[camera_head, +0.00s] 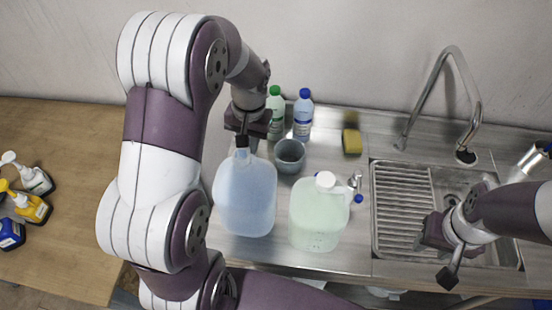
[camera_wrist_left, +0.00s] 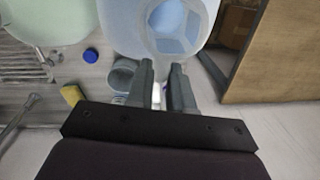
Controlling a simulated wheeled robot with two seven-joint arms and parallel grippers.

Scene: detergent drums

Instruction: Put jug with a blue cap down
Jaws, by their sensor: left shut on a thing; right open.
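A large pale-blue translucent jug (camera_head: 246,195) is below my left gripper (camera_head: 243,138) in the head view. My left gripper is shut on the top of this jug. The jug also fills the top of the left wrist view (camera_wrist_left: 130,22), beyond the fingers (camera_wrist_left: 163,70). Its cap is hard to make out at the fingers. I cannot tell whether its base touches the counter. A pale-green jug (camera_head: 313,222) with a white cap (camera_head: 325,181) stands to its right. My right gripper (camera_head: 440,255) is open and empty over the sink.
A grey cup (camera_head: 290,155), a green-capped bottle (camera_head: 275,115), a blue-capped bottle (camera_head: 302,117) and a yellow sponge (camera_head: 352,141) stand behind the jugs on the steel counter (camera_head: 335,122). The sink's ribbed drainboard (camera_head: 404,205) is right. Several bottles stand on the wooden table (camera_head: 70,140).

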